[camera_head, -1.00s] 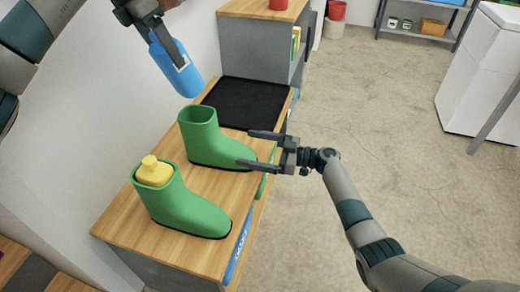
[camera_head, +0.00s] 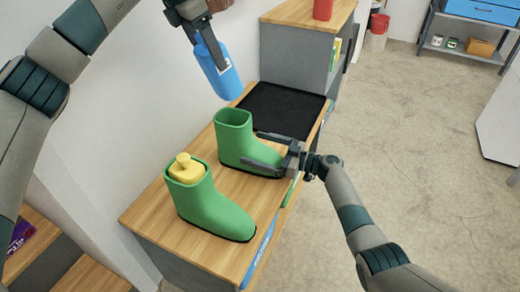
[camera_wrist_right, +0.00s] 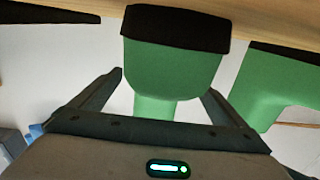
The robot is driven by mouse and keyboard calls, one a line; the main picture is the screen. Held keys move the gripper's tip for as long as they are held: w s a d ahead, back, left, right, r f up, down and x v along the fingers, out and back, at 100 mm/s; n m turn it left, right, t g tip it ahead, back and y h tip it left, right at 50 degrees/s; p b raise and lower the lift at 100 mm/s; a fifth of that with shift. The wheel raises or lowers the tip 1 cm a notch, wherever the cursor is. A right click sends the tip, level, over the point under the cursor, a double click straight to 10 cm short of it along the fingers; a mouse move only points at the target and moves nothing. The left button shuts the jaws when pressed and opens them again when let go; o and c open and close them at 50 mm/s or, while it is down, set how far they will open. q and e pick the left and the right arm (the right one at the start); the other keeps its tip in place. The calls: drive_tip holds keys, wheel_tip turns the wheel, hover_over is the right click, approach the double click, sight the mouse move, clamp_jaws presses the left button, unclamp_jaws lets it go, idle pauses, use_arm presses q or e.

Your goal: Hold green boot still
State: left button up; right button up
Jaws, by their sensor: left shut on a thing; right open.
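The far green boot (camera_head: 235,140) stands upright on a wooden bench top (camera_head: 150,215), its toe to the right. It also shows in the right wrist view (camera_wrist_right: 172,75). My right gripper (camera_head: 250,147) is open, its fingers on either side of the boot's toe; I cannot tell whether they touch it. My left gripper (camera_head: 212,52) is shut on a blue bottle (camera_head: 224,80), held tilted just above the far boot's opening. The near green boot (camera_head: 212,208) stands in front, with a yellow bottle (camera_head: 186,169) in its opening.
A black mat (camera_head: 285,108) lies behind the far boot. A grey cabinet (camera_head: 290,60) with a red container (camera_head: 323,9) on top stands at the back. The white wall runs along the left. Open floor lies to the right.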

sight(226, 50)
drive_tip(key=c, duration=1.5)
drive_tip(key=shift+o, duration=0.2)
use_arm(q)
drive_tip(key=w+d+n+y, duration=0.1)
drive_tip(key=w+d+n+g+y, duration=0.1)
drive_tip(key=n, duration=0.1)
drive_tip(key=w+d+f+n, duration=0.1)
drive_tip(key=shift+w+d+n+g+y, duration=0.1)
drive_tip(key=shift+d+n+g+y, duration=0.2)
drive_tip(key=shift+d+n+y, duration=0.1)
drive_tip(key=shift+d+r+n+g, duration=0.15)
drive_tip(key=shift+n+g, duration=0.25)
drive_tip(key=shift+n, duration=0.2)
